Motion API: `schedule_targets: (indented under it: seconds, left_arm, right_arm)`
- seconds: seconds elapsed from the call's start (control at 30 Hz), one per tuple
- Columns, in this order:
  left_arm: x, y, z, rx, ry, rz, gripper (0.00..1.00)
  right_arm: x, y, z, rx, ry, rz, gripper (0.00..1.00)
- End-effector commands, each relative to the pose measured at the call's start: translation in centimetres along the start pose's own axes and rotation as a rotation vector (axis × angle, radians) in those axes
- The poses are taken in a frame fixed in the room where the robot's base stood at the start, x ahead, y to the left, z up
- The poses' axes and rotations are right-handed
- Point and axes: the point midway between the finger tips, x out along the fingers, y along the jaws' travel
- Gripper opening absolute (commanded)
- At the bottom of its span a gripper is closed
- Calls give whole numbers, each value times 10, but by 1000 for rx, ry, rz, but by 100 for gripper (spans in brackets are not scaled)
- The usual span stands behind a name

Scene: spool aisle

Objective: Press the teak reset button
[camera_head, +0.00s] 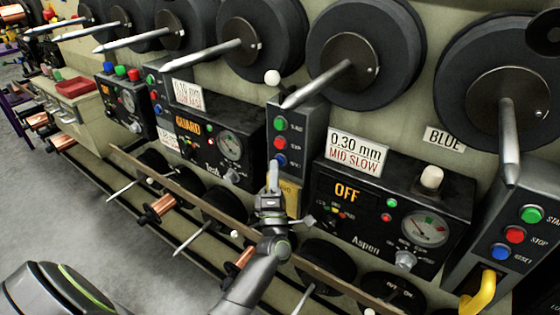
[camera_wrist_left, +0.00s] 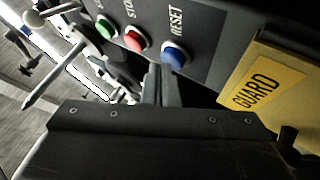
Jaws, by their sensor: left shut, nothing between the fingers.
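The blue reset button (camera_head: 281,160) is the lowest of three buttons on a grey button box beside the machine panel marked Teak (camera_head: 205,145). In the left wrist view the blue button (camera_wrist_left: 176,55) sits under the word RESET. My left gripper (camera_head: 273,172) is shut and empty, its fingertips just below the blue button. In the left wrist view the fingertips (camera_wrist_left: 160,78) are close to the button's lower left. I cannot tell whether they touch it. The red button (camera_head: 279,142) and green button (camera_head: 281,124) are above. My right gripper is not in view.
A yellow GUARD plate (camera_wrist_left: 262,88) stands beside the button in the left wrist view. The Aspen panel (camera_head: 365,225) is to the right, with another button box (camera_head: 510,235) beyond it. A long rail (camera_head: 330,280) runs below, and spindles (camera_head: 315,85) stick out above.

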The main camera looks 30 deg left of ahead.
Motion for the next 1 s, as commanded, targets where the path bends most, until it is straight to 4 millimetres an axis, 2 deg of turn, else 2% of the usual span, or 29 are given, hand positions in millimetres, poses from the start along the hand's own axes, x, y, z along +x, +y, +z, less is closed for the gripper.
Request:
schedule_targets:
  seconds: [0.47, 1.0]
  left_arm:
    - [3, -2, 2, 0, 0, 0, 0]
    - [-10, 8, -7, 0, 0, 0, 0]
  right_arm:
    - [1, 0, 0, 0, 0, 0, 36]
    - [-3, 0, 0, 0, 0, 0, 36]
